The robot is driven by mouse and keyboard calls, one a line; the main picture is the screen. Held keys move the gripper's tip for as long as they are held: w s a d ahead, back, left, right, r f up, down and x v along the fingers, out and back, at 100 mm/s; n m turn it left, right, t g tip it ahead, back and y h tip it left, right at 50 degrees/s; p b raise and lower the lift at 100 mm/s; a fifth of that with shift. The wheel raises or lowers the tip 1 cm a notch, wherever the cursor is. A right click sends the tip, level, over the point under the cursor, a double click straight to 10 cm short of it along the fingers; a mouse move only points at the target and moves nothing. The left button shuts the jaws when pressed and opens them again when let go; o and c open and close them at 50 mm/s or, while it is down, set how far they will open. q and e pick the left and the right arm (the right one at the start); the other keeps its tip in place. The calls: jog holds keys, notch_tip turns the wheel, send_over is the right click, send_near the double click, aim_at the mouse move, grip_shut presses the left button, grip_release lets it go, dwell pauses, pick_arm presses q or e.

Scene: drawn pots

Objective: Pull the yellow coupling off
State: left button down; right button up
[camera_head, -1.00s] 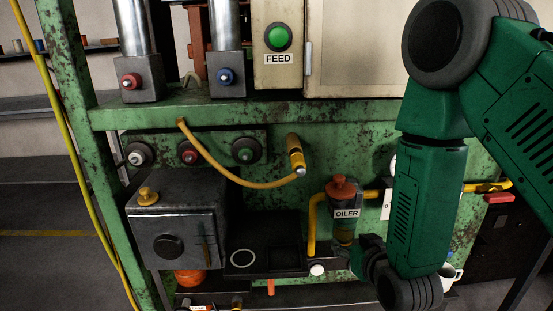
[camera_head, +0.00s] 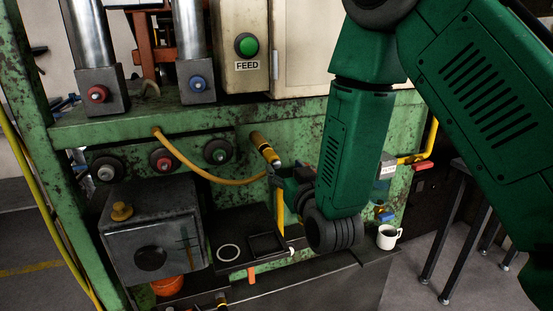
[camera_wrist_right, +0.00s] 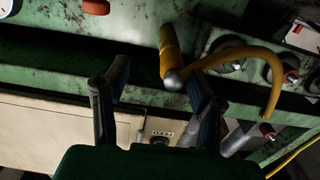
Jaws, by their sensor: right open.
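The yellow coupling (camera_head: 262,146) is a short cylinder with dark bands and a silver tip. It sticks out of the green machine panel, tilted down. A thin yellow hose (camera_head: 200,172) sags from the ledge at left to near the silver tip. My right gripper (camera_head: 279,176) is just below and right of that tip, partly hidden by its own wrist. In the right wrist view, my right gripper (camera_wrist_right: 157,71) is open, and the coupling (camera_wrist_right: 168,48) lies ahead with its tip between the two fingers. I cannot tell whether a finger touches it. My left gripper is not in view.
Three round knobs (camera_head: 162,160) line the panel left of the coupling. A grey metal box (camera_head: 150,235) and a black tray (camera_head: 230,262) sit below. A white mug (camera_head: 389,237) stands at the right. The green FEED button (camera_head: 246,45) is above.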

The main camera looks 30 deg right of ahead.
aim_at(267, 152)
jog(key=w+a+r, duration=0.1)
jog(key=w+a, duration=0.1)
jog(key=a, duration=0.2)
jog(key=w+d, duration=0.2)
jog(key=d, duration=0.1)
jog(key=w+d, duration=0.1)
jog(key=d, duration=0.1)
jog(key=shift+w+d, duration=0.1)
jog(key=shift+w, duration=0.15)
jog(key=w, duration=0.2)
jog(key=shift+w+a+f, duration=0.3)
jog(key=shift+w+a, duration=0.05)
jog(key=shift+w, duration=0.05)
jog(key=shift+a+r, duration=0.2)
jog(key=shift+a, duration=0.25)
jog(key=shift+d, duration=0.4)
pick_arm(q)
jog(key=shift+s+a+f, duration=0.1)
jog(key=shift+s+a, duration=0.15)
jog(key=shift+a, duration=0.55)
pick_arm(e)
jog(key=shift+r, duration=0.1)
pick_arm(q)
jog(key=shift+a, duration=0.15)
pick_arm(e)
jog(key=shift+a, duration=0.1)
